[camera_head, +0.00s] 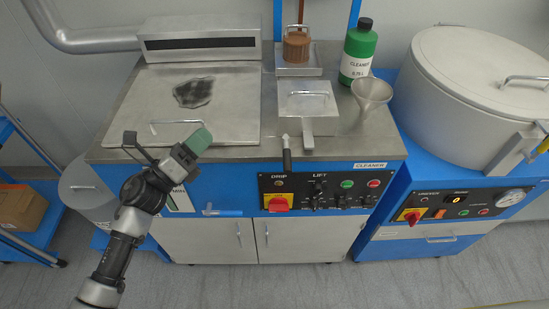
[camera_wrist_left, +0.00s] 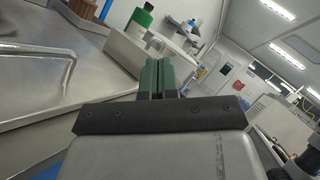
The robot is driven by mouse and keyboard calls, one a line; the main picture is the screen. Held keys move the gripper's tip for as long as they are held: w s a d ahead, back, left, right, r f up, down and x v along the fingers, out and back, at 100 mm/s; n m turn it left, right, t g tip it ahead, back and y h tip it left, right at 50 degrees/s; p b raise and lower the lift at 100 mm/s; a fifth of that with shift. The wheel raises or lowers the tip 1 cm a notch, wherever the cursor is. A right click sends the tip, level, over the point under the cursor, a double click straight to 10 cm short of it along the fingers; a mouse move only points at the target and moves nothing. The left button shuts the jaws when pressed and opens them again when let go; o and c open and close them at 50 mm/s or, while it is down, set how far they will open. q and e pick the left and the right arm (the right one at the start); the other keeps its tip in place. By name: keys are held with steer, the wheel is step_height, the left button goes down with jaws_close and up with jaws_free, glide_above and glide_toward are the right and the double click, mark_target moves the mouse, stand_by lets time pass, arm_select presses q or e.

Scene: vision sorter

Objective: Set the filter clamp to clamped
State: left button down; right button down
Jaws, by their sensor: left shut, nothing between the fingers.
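A small lever with a black handle and a pale metal top (camera_head: 286,153) stands at the front edge of the cleaner cabinet's worktop, above the control panel. It may be the filter clamp, but I cannot tell its setting. The shut fingers also show in the left wrist view (camera_wrist_left: 158,78). My right gripper is out of view.
The large metal lid (camera_head: 235,105) has a raised handle. A brown filter block (camera_head: 296,46) sits in a tray at the back. A green cleaner bottle (camera_head: 358,52) and a metal funnel (camera_head: 371,92) stand right of the plate. A large round vessel (camera_head: 480,90) is at the right.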

mark_target(287, 156)
arm_select(q)
steer(key=shift+s+d+f+m+g, duration=0.1)
steer(key=shift+s+f+m+g, duration=0.5)
steer(key=shift+m+g, duration=1.95)
steer(key=shift+s+f+m+g, duration=0.1)
steer(key=shift+f+m+g, duration=0.95)
steer(key=shift+m+g, duration=1.5)
steer(key=shift+s+d+f+m+g, duration=0.1)
steer(key=shift+s+f+m+g, duration=0.5)
steer(key=shift+m+g, duration=1.95)
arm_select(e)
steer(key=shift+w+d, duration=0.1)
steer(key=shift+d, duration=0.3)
arm_select(q)
steer(key=shift+w+f+m+t, duration=0.25)
steer(key=shift+w+m+t, duration=0.05)
steer(key=shift+m+t, duration=0.25)
